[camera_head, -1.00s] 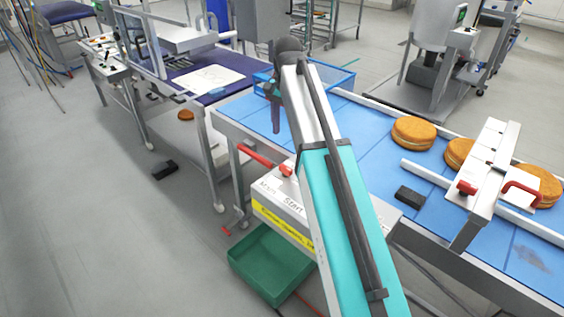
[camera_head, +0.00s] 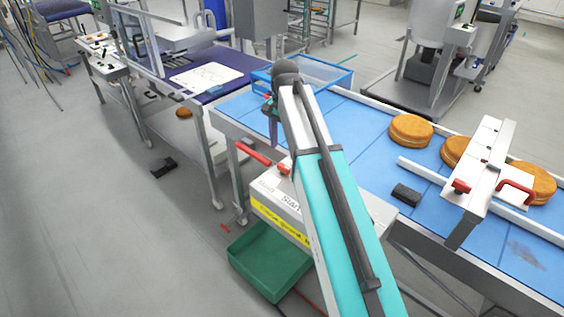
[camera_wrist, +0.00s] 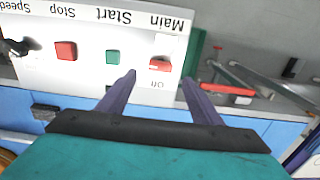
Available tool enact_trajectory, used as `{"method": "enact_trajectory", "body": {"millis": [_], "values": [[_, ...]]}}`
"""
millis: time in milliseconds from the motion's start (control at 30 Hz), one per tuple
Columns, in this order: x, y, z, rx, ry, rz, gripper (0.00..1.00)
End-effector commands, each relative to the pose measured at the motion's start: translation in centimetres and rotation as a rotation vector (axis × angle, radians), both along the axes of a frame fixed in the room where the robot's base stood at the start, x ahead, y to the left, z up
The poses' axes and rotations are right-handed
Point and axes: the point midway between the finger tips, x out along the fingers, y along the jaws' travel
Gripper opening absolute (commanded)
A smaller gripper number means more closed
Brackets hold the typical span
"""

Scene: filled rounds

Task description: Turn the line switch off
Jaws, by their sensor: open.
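The control box (camera_head: 278,207) is white with a yellow strip and sits at the near side of the blue conveyor; my arm covers part of it. In the wrist view its panel (camera_wrist: 88,38) is upside down, lettered Main, Start, Stop and Speed. The red main switch (camera_wrist: 160,65) has an Off label beside it. A green start button (camera_wrist: 112,57), a red stop button (camera_wrist: 66,51) and a black speed knob (camera_wrist: 18,47) are in the same row. My gripper (camera_wrist: 159,80) is open and empty, its two dark fingers pointing at the panel around the main switch, apparently apart from it.
A red handle (camera_head: 253,152) sticks out beside the box. Round cakes (camera_head: 410,131) and a black block (camera_head: 406,194) lie on the conveyor (camera_head: 362,148). A blue basket (camera_head: 325,75) stands at its far end. A green crate (camera_head: 270,262) is on the floor below.

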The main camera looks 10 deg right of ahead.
Motion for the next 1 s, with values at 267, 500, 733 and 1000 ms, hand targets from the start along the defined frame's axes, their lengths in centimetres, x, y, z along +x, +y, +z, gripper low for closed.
{"method": "enact_trajectory", "body": {"millis": [267, 500, 733, 1000], "values": [[-0.1, 0.0, -2.8, 0.0, 0.001, 0.001, 0.59], [-0.1, 0.1, -5.1, 0.0, 0.001, 0.001, 0.59], [0.0, 0.1, -7.0, 0.0, 0.0, 0.002, 0.59], [0.0, 0.1, -8.0, 0.0, 0.0, 0.002, 0.59]]}}
